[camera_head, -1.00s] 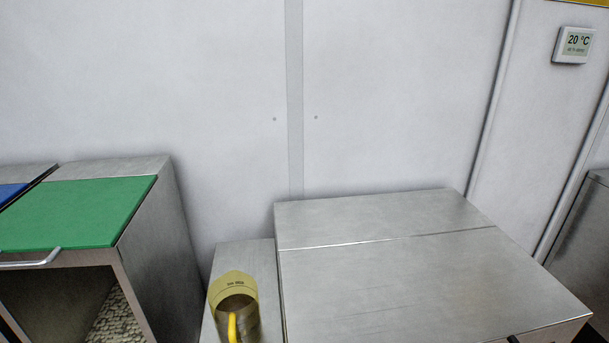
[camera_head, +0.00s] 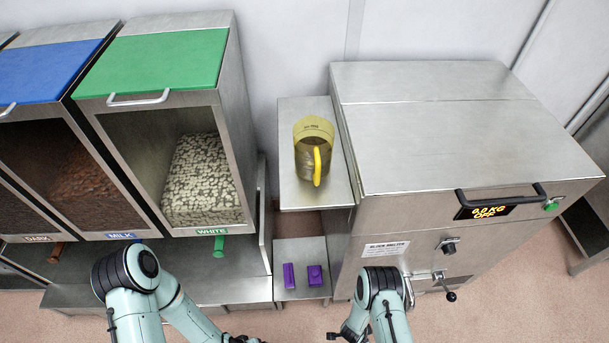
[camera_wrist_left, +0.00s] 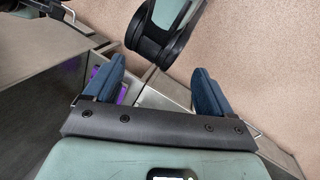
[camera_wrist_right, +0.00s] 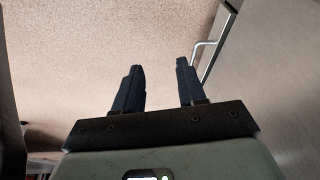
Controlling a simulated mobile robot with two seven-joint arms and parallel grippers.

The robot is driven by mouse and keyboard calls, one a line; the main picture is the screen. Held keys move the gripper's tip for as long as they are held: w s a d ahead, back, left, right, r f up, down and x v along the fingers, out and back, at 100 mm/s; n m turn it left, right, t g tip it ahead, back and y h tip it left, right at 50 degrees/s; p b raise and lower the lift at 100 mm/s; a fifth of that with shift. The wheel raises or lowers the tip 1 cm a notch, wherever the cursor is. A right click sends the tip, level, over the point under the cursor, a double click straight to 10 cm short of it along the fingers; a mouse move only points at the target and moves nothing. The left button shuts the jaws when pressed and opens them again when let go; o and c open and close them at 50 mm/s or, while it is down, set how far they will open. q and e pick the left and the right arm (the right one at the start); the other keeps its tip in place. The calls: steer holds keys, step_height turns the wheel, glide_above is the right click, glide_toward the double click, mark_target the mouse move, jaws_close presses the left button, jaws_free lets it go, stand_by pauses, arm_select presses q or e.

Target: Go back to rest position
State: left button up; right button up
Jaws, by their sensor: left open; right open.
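My left gripper (camera_head: 243,339) is at the bottom edge of the head view, mostly cut off, in front of the low metal ledge under the bins. In the left wrist view its two blue fingers (camera_wrist_left: 158,72) stand wide apart with nothing between them that they hold. My right gripper (camera_head: 345,334) is low in front of the block melter, partly hidden by its own arm. In the right wrist view its fingers (camera_wrist_right: 160,75) are apart and empty, over the floor, with a metal handle close to the right.
The block melter (camera_head: 440,150) stands right, with a front bar and lever. A yellow jug (camera_head: 313,130) stands on a side shelf (camera_head: 296,197). Two purple pieces (camera_head: 315,275) lie on a lower shelf (camera_head: 302,253). Chocolate bins with a green lid (camera_head: 160,60) and blue lid (camera_head: 40,70) stand left.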

arm_select(q)
step_height(320, 180, up, 13)
steer(key=s+d+g+p, duration=0.1)
steer(key=s+p, duration=0.1)
steer(key=p, duration=0.9)
steer(key=shift+d+f+g+p, duration=0.2)
steer(key=shift+d+g+p, duration=0.05)
steer(key=shift+g+p, duration=0.05)
arm_select(e)
steer(key=s+a+r+n+y, duration=0.2)
steer(key=s+r+n, duration=0.1)
steer(key=r, duration=0.7)
steer(key=s+a+r+n+g+y, duration=0.1)
steer(key=s+a+r+n+y, duration=0.1)
steer(key=r, duration=0.8)
steer(key=s+a+r+n+g+y, duration=0.1)
steer(key=s+a+r+n+y, duration=0.1)
steer(key=s+r+n, duration=0.4)
step_height(320, 180, up, 5)
steer(key=shift+a+f+y, duration=0.1)
steer(key=shift+a+y, duration=0.2)
steer(key=shift+a, duration=0.35)
